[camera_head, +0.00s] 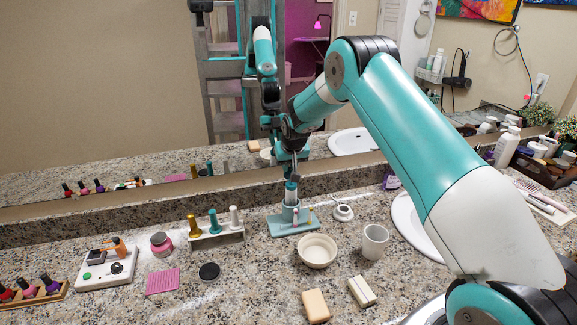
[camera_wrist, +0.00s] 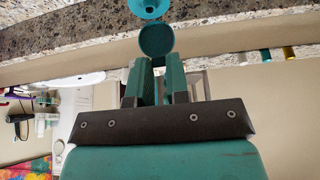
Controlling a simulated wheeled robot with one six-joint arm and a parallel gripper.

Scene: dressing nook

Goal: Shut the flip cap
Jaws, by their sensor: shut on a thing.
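My gripper (camera_head: 291,172) is directly above the bottle, pointing down. In the wrist view, my gripper (camera_wrist: 155,64) has its fingers closed together on the flip cap. The hinge is not clearly visible.
A cream bowl (camera_head: 317,251), a white cup (camera_head: 374,242) and a white ring-shaped item (camera_head: 343,212) stand to the right. A rack of colored bottles (camera_head: 215,236) stands left. The mirror (camera_head: 110,110) rises behind.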

